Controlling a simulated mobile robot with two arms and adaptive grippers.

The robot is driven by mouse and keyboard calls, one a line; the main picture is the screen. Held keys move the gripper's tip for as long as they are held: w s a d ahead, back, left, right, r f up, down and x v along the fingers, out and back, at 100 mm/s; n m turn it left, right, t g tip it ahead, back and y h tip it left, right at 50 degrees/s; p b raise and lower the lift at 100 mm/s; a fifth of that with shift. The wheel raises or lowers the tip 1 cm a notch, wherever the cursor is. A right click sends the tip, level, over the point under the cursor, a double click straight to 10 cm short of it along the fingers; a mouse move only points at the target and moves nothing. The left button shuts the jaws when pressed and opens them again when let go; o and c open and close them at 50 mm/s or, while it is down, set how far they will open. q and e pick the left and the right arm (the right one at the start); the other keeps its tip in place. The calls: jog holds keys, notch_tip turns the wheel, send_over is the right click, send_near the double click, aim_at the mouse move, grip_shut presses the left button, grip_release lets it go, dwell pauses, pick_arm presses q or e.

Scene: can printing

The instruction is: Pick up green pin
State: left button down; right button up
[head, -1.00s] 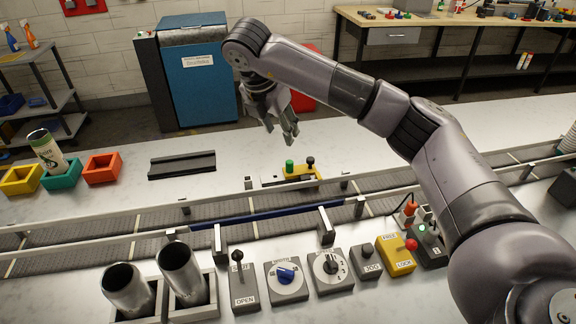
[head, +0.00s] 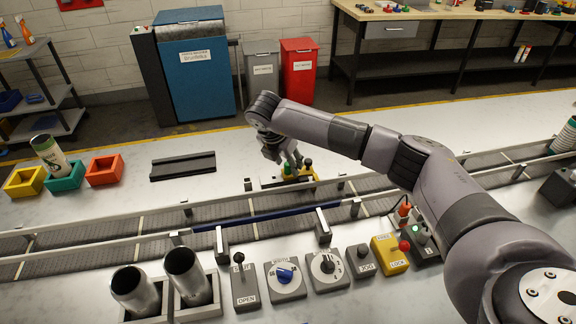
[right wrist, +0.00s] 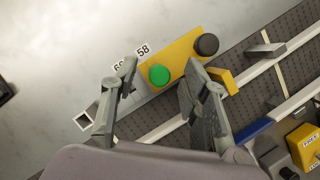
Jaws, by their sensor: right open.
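The green pin (right wrist: 159,75) stands on a yellow block (right wrist: 179,57) beside a black pin (right wrist: 207,44). In the head view the green pin (head: 287,171) is partly hidden by my right gripper (head: 291,161), which is low over it. In the right wrist view my right gripper (right wrist: 161,65) is open, with one finger to either side of the green pin and nothing held. I cannot tell whether a finger touches the pin. My left gripper is not in view.
Conveyor rails (head: 130,224) run along the near side of the block. A control row with a yellow lock box (head: 391,254) lies nearer. A dark channel (head: 183,166) is to the left. White counter behind the block is clear.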

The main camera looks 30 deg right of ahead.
jog(key=shift+c, duration=0.4)
grip_shut()
jog(key=shift+r, duration=0.1)
